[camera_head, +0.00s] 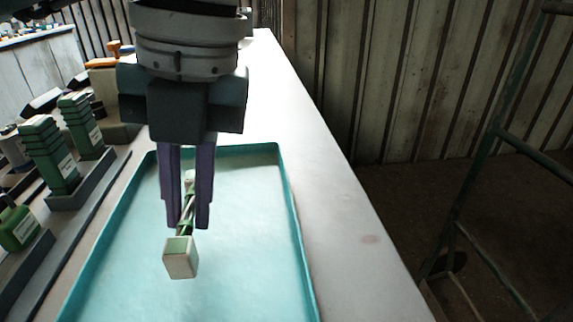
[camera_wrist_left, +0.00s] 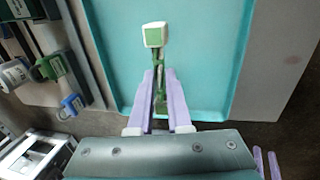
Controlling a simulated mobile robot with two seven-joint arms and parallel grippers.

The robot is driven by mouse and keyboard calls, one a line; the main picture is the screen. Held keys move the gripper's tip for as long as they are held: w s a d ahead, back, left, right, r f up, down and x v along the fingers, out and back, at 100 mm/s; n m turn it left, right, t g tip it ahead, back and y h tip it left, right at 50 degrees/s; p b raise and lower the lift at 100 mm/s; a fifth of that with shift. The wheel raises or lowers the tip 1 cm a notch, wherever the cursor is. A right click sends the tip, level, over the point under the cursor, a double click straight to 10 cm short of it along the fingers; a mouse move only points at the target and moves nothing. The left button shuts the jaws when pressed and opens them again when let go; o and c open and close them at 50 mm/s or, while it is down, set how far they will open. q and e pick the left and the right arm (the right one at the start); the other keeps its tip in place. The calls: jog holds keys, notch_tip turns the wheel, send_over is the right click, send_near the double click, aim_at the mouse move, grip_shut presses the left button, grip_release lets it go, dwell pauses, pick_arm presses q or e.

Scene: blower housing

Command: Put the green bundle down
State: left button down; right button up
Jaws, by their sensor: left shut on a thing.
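The green bundle is a short run of green and white leads with a white and green block (camera_head: 180,258) at its near end. My left gripper (camera_head: 188,222) points down over the teal tray (camera_head: 296,225) and is shut on the bundle's leads between its two purple fingers. In the left wrist view the bundle (camera_wrist_left: 158,72) runs between the fingers (camera_wrist_left: 160,78), with its block beyond the tips. The bundle is over the tray floor; whether it touches is unclear. Two purple fingertips at the wrist view's lower right seem to be my right gripper (camera_wrist_left: 266,163); their opening is unclear.
Green stacked blocks (camera_head: 50,155) and other parts stand in dark holders left of the tray. A pale bench strip (camera_head: 345,235) right of the tray is clear. A green metal rail (camera_head: 485,155) stands beyond it. The tray floor around the bundle looks empty.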

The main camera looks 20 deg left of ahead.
aim_at(193, 219)
pick_arm(q)
jog(key=shift+f, duration=1.65)
jog(key=shift+f, duration=0.15)
jog(key=c, duration=1.3)
grip_release()
jog(key=shift+f+b, duration=0.1)
jog(key=shift+b, duration=0.25)
jog(key=o, duration=0.4)
jog(key=shift+o, duration=0.2)
jog(key=shift+r+p, duration=0.35)
jog(key=shift+r, duration=0.05)
notch_tip(193, 219, up, 12)
jog(key=w+d+p, duration=0.1)
jog(key=d+p, duration=0.1)
jog(key=shift+f, duration=0.25)
